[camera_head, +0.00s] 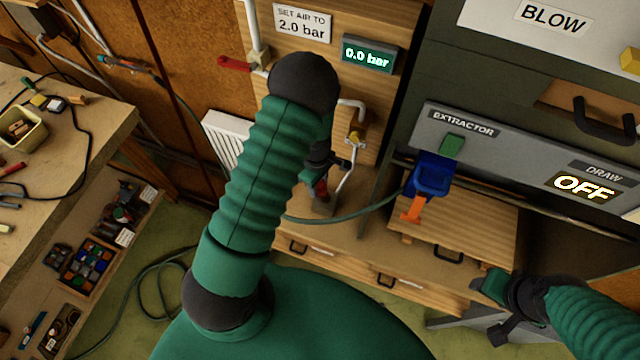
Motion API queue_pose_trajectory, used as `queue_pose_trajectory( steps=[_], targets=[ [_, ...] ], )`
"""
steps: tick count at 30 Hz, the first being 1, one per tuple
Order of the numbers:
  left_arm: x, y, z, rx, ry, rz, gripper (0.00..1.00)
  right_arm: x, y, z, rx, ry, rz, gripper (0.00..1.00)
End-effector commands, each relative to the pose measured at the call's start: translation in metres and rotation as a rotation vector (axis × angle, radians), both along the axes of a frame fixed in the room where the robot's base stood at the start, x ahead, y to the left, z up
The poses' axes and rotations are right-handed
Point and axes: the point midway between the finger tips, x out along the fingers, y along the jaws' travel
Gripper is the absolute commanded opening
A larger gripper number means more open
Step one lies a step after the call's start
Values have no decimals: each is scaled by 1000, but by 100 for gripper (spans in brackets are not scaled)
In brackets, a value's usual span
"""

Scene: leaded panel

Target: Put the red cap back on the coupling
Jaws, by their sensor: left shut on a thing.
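My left gripper (322,177) is low in front of the wooden pipe board, partly hidden behind my own green arm. It is shut on a small red thing (320,189) that looks like the red cap; its shape is mostly hidden. A brass fitting (356,131) on the grey pipe is up and right of the gripper, apart from it. I cannot tell whether this fitting is the coupling. My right gripper (488,309) is at the lower right, by the bench front; its fingers look apart and empty.
A red lever (235,63) sits on the upper pipe. The air display (369,54) reads 0.0 bar.

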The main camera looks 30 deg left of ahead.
Motion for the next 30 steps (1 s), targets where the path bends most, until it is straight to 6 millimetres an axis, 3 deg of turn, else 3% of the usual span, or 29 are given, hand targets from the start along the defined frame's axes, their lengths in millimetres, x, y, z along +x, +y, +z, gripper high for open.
queue_pose_trajectory(
  steps=[30],
  targets=[
    [2,-5,0,3,1,-1,0,0,0,2,0,0,-1,52]
  ],
)
